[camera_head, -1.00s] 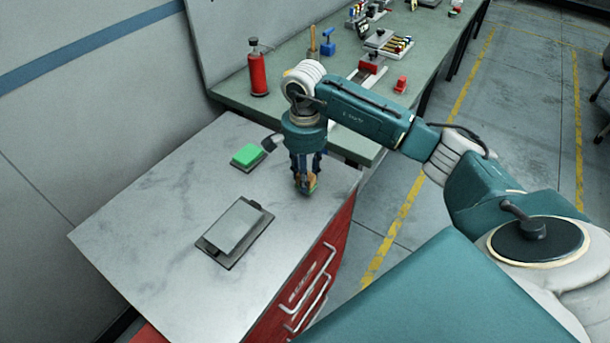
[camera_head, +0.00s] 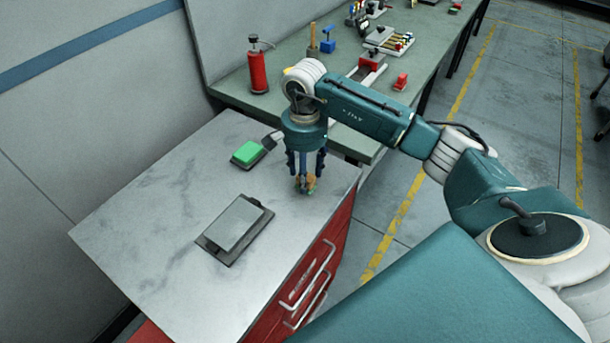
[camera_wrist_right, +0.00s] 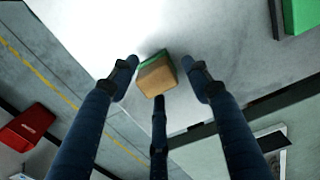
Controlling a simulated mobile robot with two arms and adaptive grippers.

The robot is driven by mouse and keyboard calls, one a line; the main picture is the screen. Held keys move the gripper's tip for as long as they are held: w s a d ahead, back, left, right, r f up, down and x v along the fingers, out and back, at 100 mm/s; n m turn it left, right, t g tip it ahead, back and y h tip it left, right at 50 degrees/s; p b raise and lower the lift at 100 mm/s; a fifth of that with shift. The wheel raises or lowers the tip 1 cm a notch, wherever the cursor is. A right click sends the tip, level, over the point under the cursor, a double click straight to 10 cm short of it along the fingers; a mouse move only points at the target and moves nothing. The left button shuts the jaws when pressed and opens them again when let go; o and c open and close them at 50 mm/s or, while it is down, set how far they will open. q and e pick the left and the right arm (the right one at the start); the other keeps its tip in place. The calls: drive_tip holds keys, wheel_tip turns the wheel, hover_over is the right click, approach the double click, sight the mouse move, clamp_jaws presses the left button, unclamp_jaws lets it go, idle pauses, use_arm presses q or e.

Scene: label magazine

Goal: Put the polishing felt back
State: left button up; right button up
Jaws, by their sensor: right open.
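My right gripper (camera_head: 306,187) points down over the right part of the marble-look top, its fingers spread. In the right wrist view the open gripper (camera_wrist_right: 165,85) has a small tan and green block (camera_wrist_right: 157,77) between its fingers. The block stands on the top, apart from the two side fingers; contact with the third finger cannot be told. I cannot tell if this block is the polishing felt. A green pad (camera_head: 248,152) lies on a dark base to the left of the gripper. It also shows in the right wrist view (camera_wrist_right: 302,14). My left gripper is not in view.
A grey block on a dark plate (camera_head: 235,225) lies at the front of the marble-look top (camera_head: 150,225). A green bench (camera_head: 225,88) adjoins behind, with a red bottle (camera_head: 257,72) and several tools. The left part of the top is clear.

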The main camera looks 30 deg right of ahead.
wheel_tip(320, 180, up, 11)
drive_tip(key=b, duration=0.3)
drive_tip(key=shift+s, duration=0.1)
idle(0.4)
